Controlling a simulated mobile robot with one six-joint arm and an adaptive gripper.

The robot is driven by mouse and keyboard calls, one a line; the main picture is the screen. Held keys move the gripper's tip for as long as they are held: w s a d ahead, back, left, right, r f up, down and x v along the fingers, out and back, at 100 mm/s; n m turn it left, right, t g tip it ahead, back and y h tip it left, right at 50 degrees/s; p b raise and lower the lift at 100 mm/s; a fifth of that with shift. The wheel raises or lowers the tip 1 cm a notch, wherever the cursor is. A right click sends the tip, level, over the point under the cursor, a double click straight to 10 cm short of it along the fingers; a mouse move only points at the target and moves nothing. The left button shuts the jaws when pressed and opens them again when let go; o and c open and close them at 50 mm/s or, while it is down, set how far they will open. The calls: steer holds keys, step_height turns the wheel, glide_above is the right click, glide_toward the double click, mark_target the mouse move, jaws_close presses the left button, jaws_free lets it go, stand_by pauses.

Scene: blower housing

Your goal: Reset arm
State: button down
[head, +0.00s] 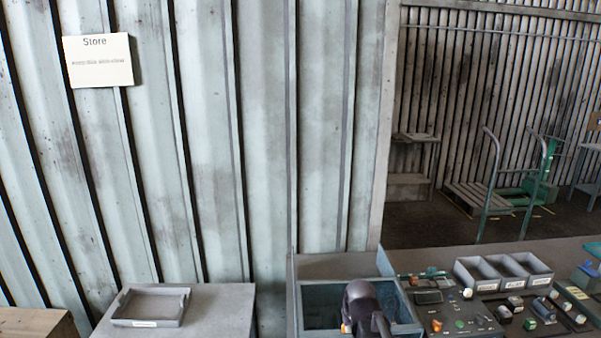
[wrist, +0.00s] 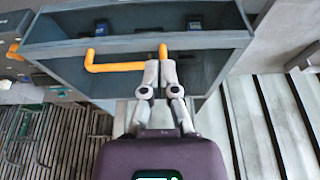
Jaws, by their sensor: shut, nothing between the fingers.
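My gripper (wrist: 160,76) shows in the wrist view, its two grey fingers close together and nothing held between them. Its dark purple body (wrist: 165,157) fills the lower middle of that view. A bent orange bar (wrist: 115,67) shows right by the fingertips, in front of a blue-grey open box (wrist: 60,45); I cannot tell whether the fingers touch it. In the head view a dark part of my arm (head: 362,305) stands in front of a blue-grey box at the bottom middle; the fingers cannot be made out there.
An empty grey tray (head: 150,323) lies on a grey cabinet (head: 225,305) at left. Grey bins (head: 503,290) and many small parts cover the bench at right. A "Store" sign (head: 98,60) hangs on the corrugated wall.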

steer(key=s+d+f+g+b, duration=0.3)
steer(key=s+f+b, duration=0.4)
steer(key=s, duration=0.4)
steer(key=shift+s+f+m+g, duration=0.2)
steer(key=shift+f+m+g, duration=0.1)
steer(key=shift+f, duration=0.5)
stand_by(1.3)
